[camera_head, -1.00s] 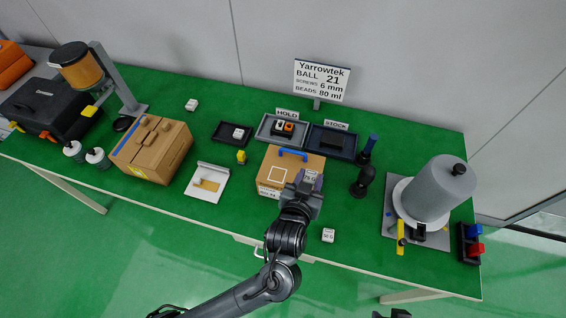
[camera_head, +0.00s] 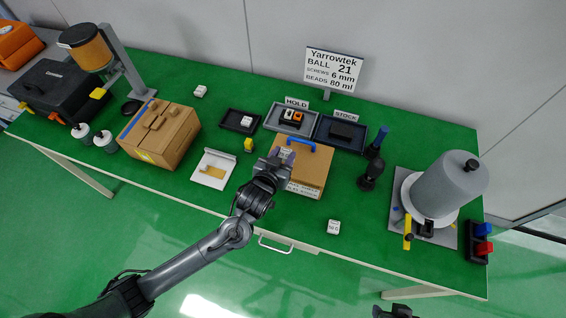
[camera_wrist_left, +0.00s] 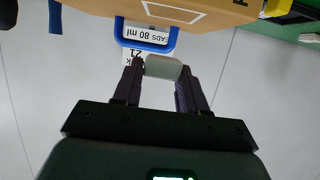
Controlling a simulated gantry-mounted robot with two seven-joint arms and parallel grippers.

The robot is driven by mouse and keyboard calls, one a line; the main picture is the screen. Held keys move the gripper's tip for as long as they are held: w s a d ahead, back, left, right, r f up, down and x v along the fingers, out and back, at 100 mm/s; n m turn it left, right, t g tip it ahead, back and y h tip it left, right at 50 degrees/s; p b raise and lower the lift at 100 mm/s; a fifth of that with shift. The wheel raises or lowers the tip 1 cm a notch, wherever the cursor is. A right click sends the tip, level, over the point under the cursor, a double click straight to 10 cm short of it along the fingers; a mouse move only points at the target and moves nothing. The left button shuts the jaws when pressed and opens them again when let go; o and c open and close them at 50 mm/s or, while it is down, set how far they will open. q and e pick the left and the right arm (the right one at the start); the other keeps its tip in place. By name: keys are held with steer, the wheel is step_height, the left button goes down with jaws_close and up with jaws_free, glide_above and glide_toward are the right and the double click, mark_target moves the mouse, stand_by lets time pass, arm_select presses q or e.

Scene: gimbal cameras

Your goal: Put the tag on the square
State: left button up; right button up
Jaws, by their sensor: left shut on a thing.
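My left gripper (camera_head: 278,158) is over the left part of the tan cardboard box (camera_head: 312,170), which has a blue handle (camera_head: 293,141). In the left wrist view my left gripper (camera_wrist_left: 160,75) is shut on a pale grey-white tag (camera_wrist_left: 163,67). Part of the white square outline (camera_wrist_left: 175,19) shows on the box at the top of that view, apart from the tag in the picture. In the head view my gripper hides the square. My right gripper (camera_head: 392,311) seems to show only as a dark piece at the bottom edge; its jaws cannot be made out.
A HOLD tray (camera_head: 271,121) and a STOCK tray (camera_head: 321,132) stand behind the box. A white labelled block (camera_head: 334,227) lies at front right. A dark bottle-like thing (camera_head: 371,176) stands right of the box. A yellow piece (camera_head: 248,145) and a white dish (camera_head: 229,158) lie left.

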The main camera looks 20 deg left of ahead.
arm_select(q)
steer(key=shift+f, duration=1.9)
steer(key=shift+f, duration=0.2)
steer(key=o, duration=1)
steer(key=shift+r, duration=0.1)
